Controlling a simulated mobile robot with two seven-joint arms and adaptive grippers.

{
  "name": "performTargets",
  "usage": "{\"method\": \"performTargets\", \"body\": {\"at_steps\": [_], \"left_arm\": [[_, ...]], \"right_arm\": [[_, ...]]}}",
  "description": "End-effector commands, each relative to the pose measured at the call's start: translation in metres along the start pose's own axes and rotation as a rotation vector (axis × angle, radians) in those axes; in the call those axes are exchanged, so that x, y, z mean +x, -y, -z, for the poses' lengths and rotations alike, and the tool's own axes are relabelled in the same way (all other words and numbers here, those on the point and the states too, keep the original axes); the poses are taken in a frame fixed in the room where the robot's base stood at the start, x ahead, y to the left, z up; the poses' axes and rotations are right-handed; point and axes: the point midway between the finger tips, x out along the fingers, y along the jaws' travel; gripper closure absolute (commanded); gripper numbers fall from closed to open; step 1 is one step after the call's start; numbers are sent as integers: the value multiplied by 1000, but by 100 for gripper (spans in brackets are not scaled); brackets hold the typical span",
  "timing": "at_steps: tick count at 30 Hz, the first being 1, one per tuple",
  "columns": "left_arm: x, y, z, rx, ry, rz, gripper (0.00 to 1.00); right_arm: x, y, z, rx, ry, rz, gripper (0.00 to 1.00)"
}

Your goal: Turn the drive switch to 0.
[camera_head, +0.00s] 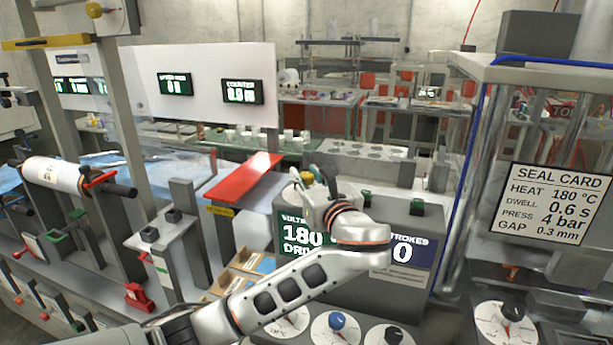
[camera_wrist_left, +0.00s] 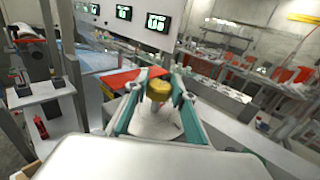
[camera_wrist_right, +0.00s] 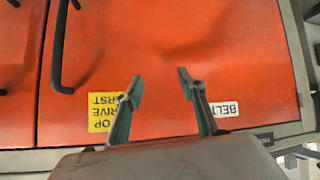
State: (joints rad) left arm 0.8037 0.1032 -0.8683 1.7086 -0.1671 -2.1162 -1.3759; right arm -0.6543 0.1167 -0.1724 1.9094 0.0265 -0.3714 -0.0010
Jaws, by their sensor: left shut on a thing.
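The drive switch is a yellow-gold knob (camera_wrist_left: 158,90) on a pale round plate (camera_wrist_left: 157,126) on top of the grey console (camera_head: 400,297). The knob also shows in the head view (camera_head: 307,177), partly hidden by my left gripper (camera_head: 322,178). In the left wrist view the fingers of my left gripper (camera_wrist_left: 158,78) stand on both sides of the knob, shut on it. I cannot read the switch's position marks. My right gripper (camera_wrist_right: 160,84) is open and empty before a red-orange panel (camera_wrist_right: 180,40).
The console front shows 180 and a strokes count of 0. Dials with a blue knob (camera_head: 337,320) and a black knob (camera_head: 394,335) sit below it. A red plate (camera_head: 243,182) lies left of the console. A seal card (camera_head: 556,204) hangs at right. The panel has black handles (camera_wrist_right: 57,50).

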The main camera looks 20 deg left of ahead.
Motion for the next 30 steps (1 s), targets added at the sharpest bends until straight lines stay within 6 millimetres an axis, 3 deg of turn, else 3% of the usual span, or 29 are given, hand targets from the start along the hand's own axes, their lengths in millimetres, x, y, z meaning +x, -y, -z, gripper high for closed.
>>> {"method": "performTargets", "body": {"at_steps": [13, 14, 15, 16, 26, 30], "left_arm": [[1, -1, -3, -4, 5, -12, 97], [1, -1, -3, -4, 5, -12, 70], [1, -1, -3, -4, 5, -12, 60], [1, -1, -3, -4, 5, -12, 58], [-1, 0, -1, -2, 2, -9, 58], [-13, 1, -1, -3, 1, -7, 58]], "right_arm": [[0, 0, 1, 3, -1, -1, 60], [0, 0, 1, 3, -1, -1, 60], [0, 0, 0, 2, 0, -1, 60], [0, 0, 0, 1, 0, -1, 60], [-1, -2, -3, -6, 5, -1, 60], [-1, -2, -2, -5, 3, 0, 60]]}}
